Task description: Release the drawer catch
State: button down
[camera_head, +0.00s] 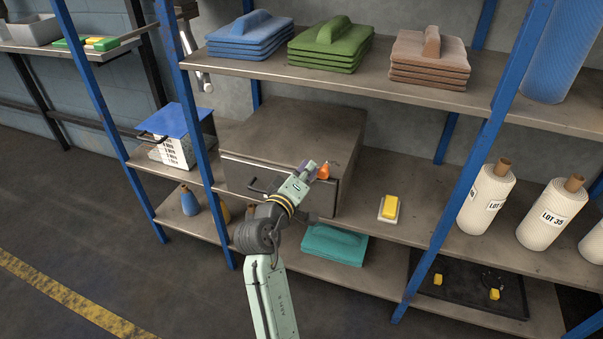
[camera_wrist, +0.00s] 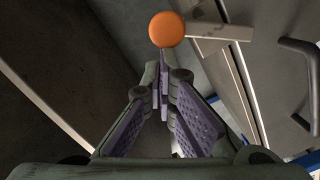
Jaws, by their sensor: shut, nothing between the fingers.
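The drawer unit (camera_head: 310,120) is a grey-brown metal box on the middle shelf. Its front has a dark bar handle (camera_head: 257,188), which also shows at the right of the wrist view (camera_wrist: 297,50). The orange catch knob (camera_head: 323,172) is at the right part of the drawer front. In the wrist view the round orange knob (camera_wrist: 166,29) sits by a pale flat bar (camera_wrist: 215,32), just beyond my fingertips. My gripper (camera_head: 309,167) is shut and empty, just left of the knob in the head view. I cannot tell whether the fingertips touch it.
A teal stack (camera_head: 334,244) lies on the lower shelf below. Folded stacks fill the upper shelf (camera_head: 420,87). Blue uprights (camera_head: 470,170) stand either side of the bay.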

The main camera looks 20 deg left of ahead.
aim_at(325, 170)
jog(key=d+m+b, duration=0.1)
jog(key=m, duration=0.1)
jog(key=d+f+m+b, duration=0.1)
jog(key=d+m+b, duration=0.1)
jog(key=m, duration=0.1)
jog(key=shift+d+y, duration=0.2)
jog(key=shift+y, duration=0.2)
jog(key=shift+d+f+m+b, duration=0.45)
jog(key=shift+d+m+b, duration=0.25)
jog(key=shift+m, duration=0.5)
jog(key=shift+d, duration=0.15)
